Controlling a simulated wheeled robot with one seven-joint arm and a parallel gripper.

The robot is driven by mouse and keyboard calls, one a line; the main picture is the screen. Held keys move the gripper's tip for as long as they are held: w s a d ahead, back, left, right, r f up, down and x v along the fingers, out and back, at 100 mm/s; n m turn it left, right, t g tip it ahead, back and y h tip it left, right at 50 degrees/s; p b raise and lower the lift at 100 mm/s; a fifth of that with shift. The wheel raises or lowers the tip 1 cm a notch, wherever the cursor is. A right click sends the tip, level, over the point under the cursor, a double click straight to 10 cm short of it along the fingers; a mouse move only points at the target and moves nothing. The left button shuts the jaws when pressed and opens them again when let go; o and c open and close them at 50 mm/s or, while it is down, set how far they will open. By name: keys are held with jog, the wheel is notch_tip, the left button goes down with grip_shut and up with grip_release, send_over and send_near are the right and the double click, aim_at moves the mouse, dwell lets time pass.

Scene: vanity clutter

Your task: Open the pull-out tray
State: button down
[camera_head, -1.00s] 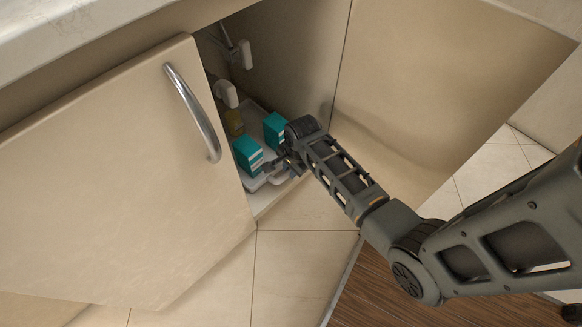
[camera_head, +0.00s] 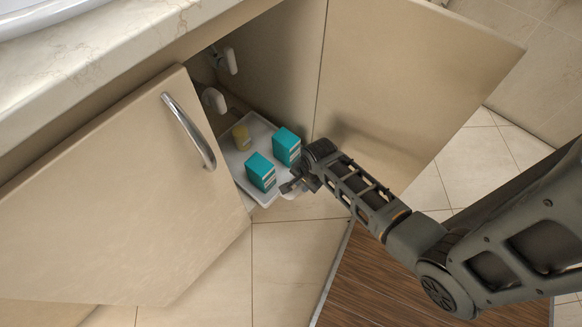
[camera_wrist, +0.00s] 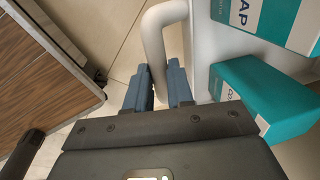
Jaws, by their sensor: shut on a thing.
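The pull-out tray (camera_head: 232,157) is white and shallow, low in the open cabinet, with its front end out at the cabinet's front edge. My gripper (camera_head: 291,187) is at the tray's front. The wrist view shows the tray's white curved handle (camera_wrist: 154,38) running down between the blue-grey fingers of my gripper (camera_wrist: 160,84), which are shut on it. The tray's side wall (camera_wrist: 200,60) is just right of the handle. My wrist partly hides the tray's front right corner in the head view.
The left cabinet door (camera_head: 105,205) stands open with a curved metal handle (camera_head: 188,131). The right door (camera_head: 415,80) is also open, beside my arm. White pipe fittings (camera_head: 214,100) hang above the tray. Tiled floor (camera_head: 285,250) in front of the cabinet is clear, with a brown wooden surface (camera_head: 385,270) nearby.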

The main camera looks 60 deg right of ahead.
jog(key=s+a+p, duration=0.2)
jog(key=s+p, duration=0.1)
jog(key=s, duration=0.6)
jog(key=shift+s+a+p, duration=0.35)
jog(key=shift+a+p, duration=0.05)
jog(key=c, duration=1)
grip_release()
notch_tip(320, 180, up, 8)
jog(key=s+p, duration=0.1)
jog(key=p, duration=0.1)
jog(key=shift+s+a+f+p, duration=0.15)
jog(key=shift+a+f+p, duration=0.05)
jog(key=shift+p, duration=0.1)
